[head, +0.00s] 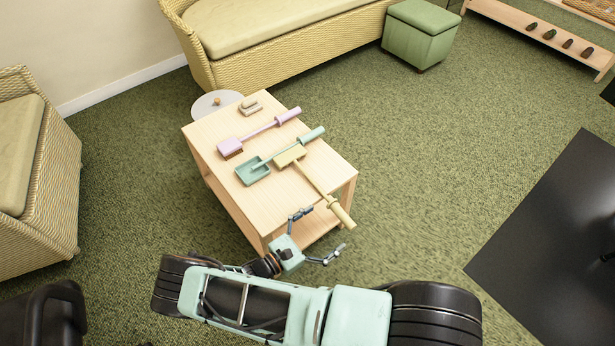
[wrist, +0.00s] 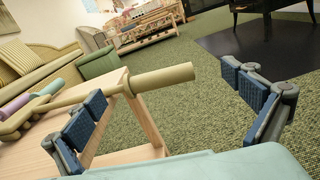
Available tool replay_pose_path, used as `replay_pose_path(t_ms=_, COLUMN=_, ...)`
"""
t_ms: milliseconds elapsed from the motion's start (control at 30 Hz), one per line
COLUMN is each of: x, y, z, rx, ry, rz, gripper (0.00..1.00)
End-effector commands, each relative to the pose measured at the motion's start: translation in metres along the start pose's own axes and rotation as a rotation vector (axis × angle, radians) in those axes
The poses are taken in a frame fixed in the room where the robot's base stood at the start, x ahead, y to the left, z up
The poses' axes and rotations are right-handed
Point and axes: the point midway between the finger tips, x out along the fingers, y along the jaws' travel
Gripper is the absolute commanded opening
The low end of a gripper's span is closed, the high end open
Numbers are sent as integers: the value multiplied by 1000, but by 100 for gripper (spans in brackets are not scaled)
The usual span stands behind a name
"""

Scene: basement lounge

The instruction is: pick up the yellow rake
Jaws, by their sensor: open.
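The yellow rake (head: 313,182) lies on the wooden table (head: 238,202), its head resting near the teal shovel and its handle sticking out past the table's front right edge. In the wrist view the rake's thick handle end (wrist: 163,79) shows ahead of my gripper, a little above and beyond the left finger. My gripper (head: 318,236) is open and empty beside the table's front edge, just short of the handle. In the wrist view its two blue-padded fingers (wrist: 178,110) stand wide apart, with carpet showing between them.
A teal shovel (head: 255,172) and a pink brush (head: 231,147) lie beside the rake; a small beige-grey item (head: 250,107) is at the table's far end. A wicker sofa (head: 262,38), a green ottoman (head: 419,36) and an armchair (head: 33,175) stand around.

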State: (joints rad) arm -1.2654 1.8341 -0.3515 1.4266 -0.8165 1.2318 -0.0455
Motion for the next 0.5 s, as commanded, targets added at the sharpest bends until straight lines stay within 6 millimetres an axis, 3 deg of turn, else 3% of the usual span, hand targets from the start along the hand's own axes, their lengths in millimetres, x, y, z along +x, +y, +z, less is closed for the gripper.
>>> replay_pose_path(t_ms=333, x=45, y=2, z=-7, rx=0, ry=-1, rz=-3, gripper=100)
replay_pose_path(t_ms=500, x=51, y=3, z=-6, rx=1, ry=0, rz=-1, gripper=100)
